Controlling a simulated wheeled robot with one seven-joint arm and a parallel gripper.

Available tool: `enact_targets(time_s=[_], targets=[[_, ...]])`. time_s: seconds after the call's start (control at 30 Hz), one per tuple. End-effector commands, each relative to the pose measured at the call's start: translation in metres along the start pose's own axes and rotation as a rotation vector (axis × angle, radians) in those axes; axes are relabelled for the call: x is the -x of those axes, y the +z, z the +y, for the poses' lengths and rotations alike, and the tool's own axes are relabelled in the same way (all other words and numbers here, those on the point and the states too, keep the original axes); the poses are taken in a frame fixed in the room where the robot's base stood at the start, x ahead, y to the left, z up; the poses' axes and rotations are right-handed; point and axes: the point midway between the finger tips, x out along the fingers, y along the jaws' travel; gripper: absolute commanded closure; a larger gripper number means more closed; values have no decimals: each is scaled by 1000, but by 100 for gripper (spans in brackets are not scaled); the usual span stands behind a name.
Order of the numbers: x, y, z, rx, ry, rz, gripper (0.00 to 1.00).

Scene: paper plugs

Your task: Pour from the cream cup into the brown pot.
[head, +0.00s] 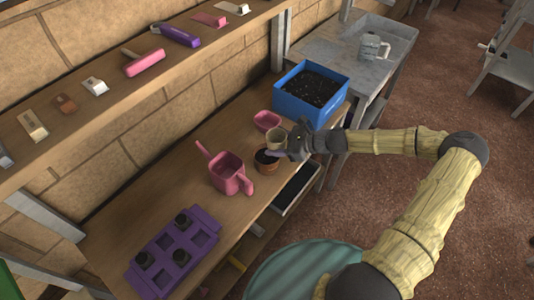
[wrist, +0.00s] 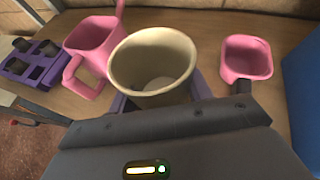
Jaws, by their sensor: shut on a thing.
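The cream cup (head: 277,135) is in my gripper (head: 281,152), whose purple fingers are shut on it. In the wrist view the cream cup (wrist: 125,68) shows its open mouth, with a pale patch at its bottom; I cannot tell what that is. The cup looks about upright. The brown pot (head: 266,167) stands on the wooden bench, just in front of and slightly left of the cup in the head view. Dark stuff shows in its mouth, and a purple finger overlaps its rim. The pot is hidden in the wrist view.
A pink watering can (head: 228,178) stands left of the pot. A small pink scoop (head: 267,121) lies behind the cup. A blue bin of dark soil (head: 296,104) is at the far end. A purple tray with dark plugs (head: 192,262) is at the near end. A shelf runs above.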

Motion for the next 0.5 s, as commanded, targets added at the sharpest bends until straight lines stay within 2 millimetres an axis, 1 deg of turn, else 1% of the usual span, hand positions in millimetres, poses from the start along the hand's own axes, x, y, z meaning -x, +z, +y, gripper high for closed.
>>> enact_targets(time_s=[0.17,0.3,0.5], targets=[[0,1,0,3,0,2,73],[-2,0,2,-23,8,-45,73],[-2,1,2,-21,8,-43,73]])
